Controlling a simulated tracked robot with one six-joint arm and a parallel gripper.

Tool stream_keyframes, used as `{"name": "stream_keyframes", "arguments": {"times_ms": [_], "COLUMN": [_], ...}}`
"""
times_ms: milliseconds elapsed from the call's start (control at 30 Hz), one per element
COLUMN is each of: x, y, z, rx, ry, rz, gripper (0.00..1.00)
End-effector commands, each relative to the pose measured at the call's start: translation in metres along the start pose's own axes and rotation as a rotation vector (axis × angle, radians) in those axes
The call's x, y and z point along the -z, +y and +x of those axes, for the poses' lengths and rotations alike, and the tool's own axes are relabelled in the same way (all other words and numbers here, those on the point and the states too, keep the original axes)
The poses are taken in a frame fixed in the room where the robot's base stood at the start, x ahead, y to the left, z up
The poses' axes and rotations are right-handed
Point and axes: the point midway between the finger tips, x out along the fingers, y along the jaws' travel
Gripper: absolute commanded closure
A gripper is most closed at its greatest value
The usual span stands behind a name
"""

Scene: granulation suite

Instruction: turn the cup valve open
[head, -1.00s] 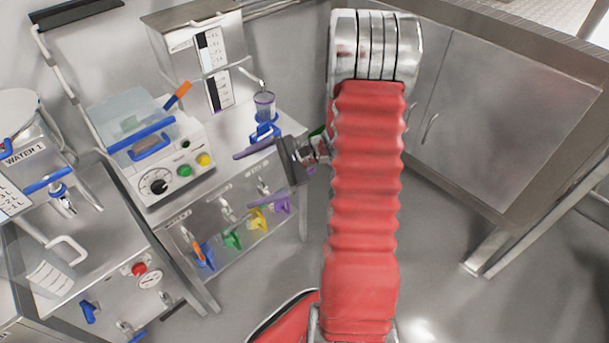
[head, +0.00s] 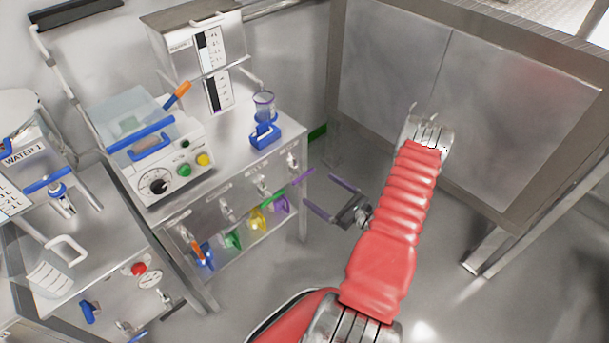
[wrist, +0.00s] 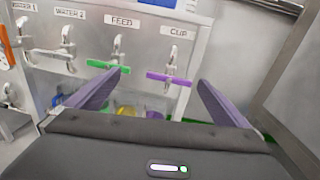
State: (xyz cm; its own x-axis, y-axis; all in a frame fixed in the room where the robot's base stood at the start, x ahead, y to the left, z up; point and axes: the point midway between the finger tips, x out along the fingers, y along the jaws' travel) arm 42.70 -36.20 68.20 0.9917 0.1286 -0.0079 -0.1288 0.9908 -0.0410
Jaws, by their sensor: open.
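The cup valve is the rightmost tap under the CUP label (wrist: 178,32). Its purple handle (wrist: 170,78) lies about level, crosswise to the tap's upright body. The handle also shows in the head view (head: 303,175) near the panel's right end. My gripper (wrist: 160,79) is open and empty. In the wrist view the purple handle shows between its two purple fingers, nearer the right one, with no contact visible. In the head view my gripper (head: 318,190) is off the panel's right front, a short way from the handle.
The feed valve's green handle (wrist: 108,66) is just left, close to my left finger in the wrist view. Yellow (head: 257,218) and purple (head: 280,204) pieces sit below the taps. A clear cup (head: 264,105) stands on a blue holder. Open floor lies to the panel's right.

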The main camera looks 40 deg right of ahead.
Motion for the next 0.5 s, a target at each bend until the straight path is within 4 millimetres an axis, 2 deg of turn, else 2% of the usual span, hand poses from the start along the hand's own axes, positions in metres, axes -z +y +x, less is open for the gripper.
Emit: {"name": "stream_keyframes", "arguments": {"times_ms": [33, 167, 500], "x": [0.011, 0.024, 0.027], "y": [-0.005, -0.012, -0.014], "z": [-0.008, -0.019, -0.021], "rx": [0.036, 0.091, 0.101], "ry": [-0.002, -0.005, -0.006], "rz": [0.017, 0.038, 0.042], "gripper": [0.0, 0.0, 0.0]}}
